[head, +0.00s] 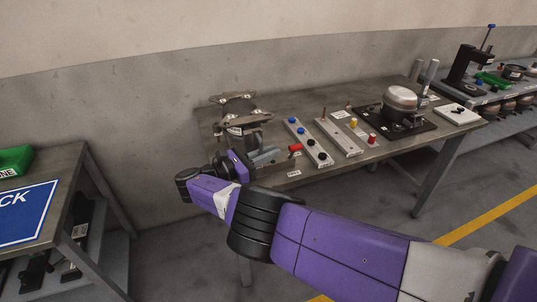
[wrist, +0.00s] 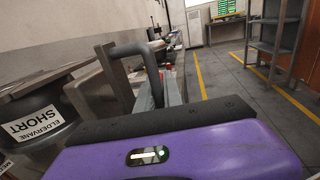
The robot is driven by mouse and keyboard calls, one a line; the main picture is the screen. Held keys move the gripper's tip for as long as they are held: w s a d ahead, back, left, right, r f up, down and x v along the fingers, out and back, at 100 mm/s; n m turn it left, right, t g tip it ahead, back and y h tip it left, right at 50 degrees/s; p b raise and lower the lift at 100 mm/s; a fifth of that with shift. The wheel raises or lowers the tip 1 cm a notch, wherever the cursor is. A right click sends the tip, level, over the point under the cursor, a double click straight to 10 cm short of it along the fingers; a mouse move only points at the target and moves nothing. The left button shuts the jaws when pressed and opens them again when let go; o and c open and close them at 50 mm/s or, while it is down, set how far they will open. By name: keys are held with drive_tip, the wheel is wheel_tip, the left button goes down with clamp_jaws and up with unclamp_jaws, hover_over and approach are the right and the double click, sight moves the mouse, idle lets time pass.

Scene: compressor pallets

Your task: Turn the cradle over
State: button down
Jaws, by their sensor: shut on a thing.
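The cradle (head: 238,122) stands at the left end of the grey workbench. It is a metal frame with flat plates at its top. In the wrist view a grey bent bar (wrist: 152,65), which looks like the cradle's handle, runs down between my fingers. A dark compressor (wrist: 40,118) with a white "ELDERVANE SHORT" label is close on the left there. My gripper (head: 266,156) is at the cradle's front right and is shut on the bar. The fingertips are partly hidden in both views. The cradle's lower part is hidden behind my wrist.
On the workbench (head: 290,172), right of the cradle, are two grey button strips (head: 307,142) (head: 338,136) and a compressor (head: 401,100) on a black plate. Another table (head: 60,215) stands at the left.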

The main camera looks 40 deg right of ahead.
drive_tip(key=shift+s+f, duration=0.15)
drive_tip(key=c, duration=1.8)
unclamp_jaws()
drive_tip(key=shift+o, duration=0.2)
drive_tip(key=w+a+b, duration=0.1)
drive_tip(key=a+b, duration=0.2)
drive_tip(key=a, duration=0.4)
drive_tip(key=shift+w+a+b, duration=0.3)
drive_tip(key=shift+w+b, duration=0.05)
